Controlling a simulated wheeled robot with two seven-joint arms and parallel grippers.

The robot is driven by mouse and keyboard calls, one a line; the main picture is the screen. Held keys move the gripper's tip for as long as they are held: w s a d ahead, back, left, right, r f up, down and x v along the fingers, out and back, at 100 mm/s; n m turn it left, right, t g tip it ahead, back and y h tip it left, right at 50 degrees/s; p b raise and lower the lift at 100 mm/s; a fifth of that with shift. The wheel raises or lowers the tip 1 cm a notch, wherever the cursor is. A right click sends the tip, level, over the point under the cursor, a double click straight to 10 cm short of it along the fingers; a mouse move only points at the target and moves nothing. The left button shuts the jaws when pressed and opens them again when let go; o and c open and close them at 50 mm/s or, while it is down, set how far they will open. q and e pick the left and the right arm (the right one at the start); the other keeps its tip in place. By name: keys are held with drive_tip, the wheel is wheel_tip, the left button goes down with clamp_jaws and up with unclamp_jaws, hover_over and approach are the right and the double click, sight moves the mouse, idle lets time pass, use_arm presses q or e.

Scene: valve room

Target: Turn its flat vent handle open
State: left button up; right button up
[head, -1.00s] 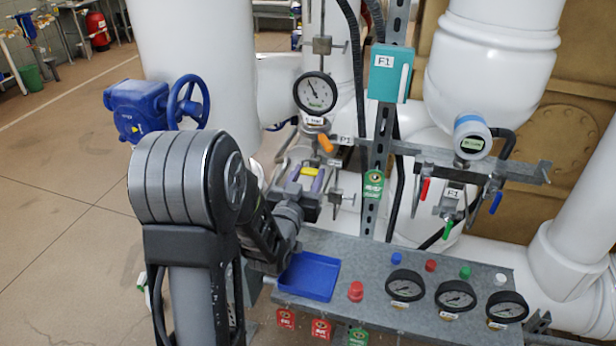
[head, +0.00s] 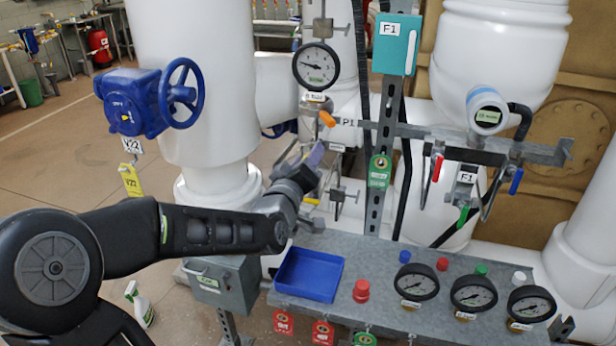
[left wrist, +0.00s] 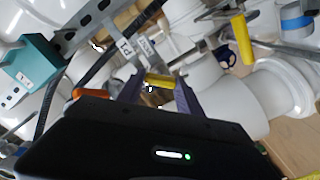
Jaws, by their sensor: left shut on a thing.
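A small yellow flat handle (left wrist: 160,81) shows between the two purple-grey fingers of my left gripper (left wrist: 155,88) in the left wrist view. The fingers are shut on it. In the head view my left gripper (head: 308,165) is at the pipework below the round pressure gauge (head: 316,66), with its fingers tilted up to the right. The handle is mostly hidden there behind the gripper. An orange handle (head: 327,118) sits just above, under the gauge; it also shows at the left in the left wrist view (left wrist: 90,93). My right gripper is not in view.
A steel shelf with a blue tray (head: 308,274), a red knob (head: 361,290) and several gauges lies below. A perforated upright carries a teal box (head: 397,44). Red, blue and green handles hang to the right. A blue valve wheel (head: 181,93) is at left.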

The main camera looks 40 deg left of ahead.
use_arm(q)
drive_tip(key=n+b, duration=0.4)
drive_tip(key=b, duration=0.1)
drive_tip(key=n+b, duration=0.2)
drive_tip(key=b, duration=0.1)
drive_tip(key=shift+f, duration=0.3)
drive_tip(key=shift+r+n+b, duration=0.2)
drive_tip(key=shift+n+b, duration=1.3)
drive_tip(key=shift+n, duration=0.1)
drive_tip(key=o, duration=1.4)
drive_tip(key=p+v, duration=0.1)
drive_tip(key=v, duration=0.6)
drive_tip(key=shift+s+d, duration=0.15)
drive_tip(key=shift+s, duration=0.2)
